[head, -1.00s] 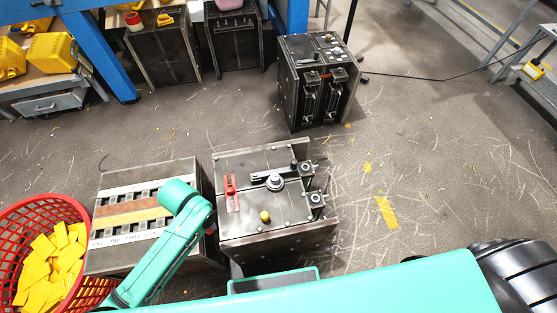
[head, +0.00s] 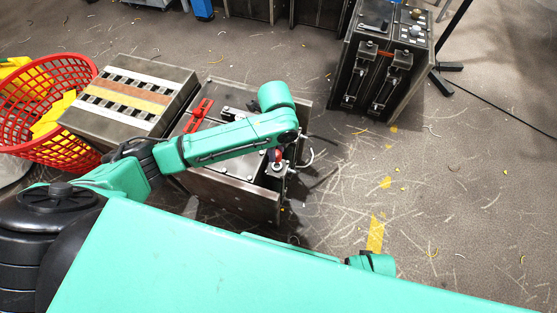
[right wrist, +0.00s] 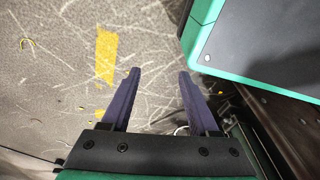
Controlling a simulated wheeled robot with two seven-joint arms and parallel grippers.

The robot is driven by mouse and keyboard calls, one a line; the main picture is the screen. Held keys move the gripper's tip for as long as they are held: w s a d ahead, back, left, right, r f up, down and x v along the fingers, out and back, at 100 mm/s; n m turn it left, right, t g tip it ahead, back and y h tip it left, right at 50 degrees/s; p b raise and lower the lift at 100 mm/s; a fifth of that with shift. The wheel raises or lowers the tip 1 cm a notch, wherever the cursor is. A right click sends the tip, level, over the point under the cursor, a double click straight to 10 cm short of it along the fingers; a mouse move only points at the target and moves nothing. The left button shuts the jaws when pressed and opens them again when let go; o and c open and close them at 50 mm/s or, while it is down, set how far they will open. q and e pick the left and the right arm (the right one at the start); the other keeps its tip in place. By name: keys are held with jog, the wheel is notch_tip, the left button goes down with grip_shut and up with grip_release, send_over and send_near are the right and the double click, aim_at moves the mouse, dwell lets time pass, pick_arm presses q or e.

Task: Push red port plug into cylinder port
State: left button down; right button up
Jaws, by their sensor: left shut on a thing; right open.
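The steel box with cylinder ports (head: 215,188) stands on the floor below my left arm. A cylinder port fitting (head: 279,171) sits at its right edge. A small red plug (head: 275,154) shows just above that fitting, at my left gripper (head: 279,158). The left gripper is shut on the red plug; its fingers are mostly hidden by the wrist. I cannot tell whether the plug touches the port or is in it. My right gripper (right wrist: 160,75) is open and empty above the floor in the right wrist view.
A striped steel box (head: 135,95) stands left of the port box, beside a red basket (head: 75,140) of yellow pieces. A red handle (head: 198,115) is on the port box. A dark box with latches (head: 385,65) stands at back right. The floor at right is mostly clear.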

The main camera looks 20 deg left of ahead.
pick_arm(q)
jog(key=f+m+b, duration=0.1)
jog(key=m, duration=0.1)
jog(key=w+f+m+b, duration=0.1)
jog(key=m, duration=0.2)
jog(key=w+f+m+b, duration=0.1)
jog(key=m, duration=0.2)
jog(key=shift+a+b, duration=0.3)
pick_arm(e)
jog(key=w+f, duration=0.1)
jog(key=w, duration=0.2)
jog(key=shift+a+f, duration=0.4)
pick_arm(q)
jog(key=shift+r, duration=0.1)
pick_arm(e)
jog(key=shift+s, duration=0.15)
pick_arm(q)
notch_tip(320, 180, down, 4)
jog(key=shift+r, duration=0.1)
jog(key=shift+f, duration=0.25)
pick_arm(e)
jog(key=shift+w+r, duration=0.2)
jog(key=shift+w, duration=0.1)
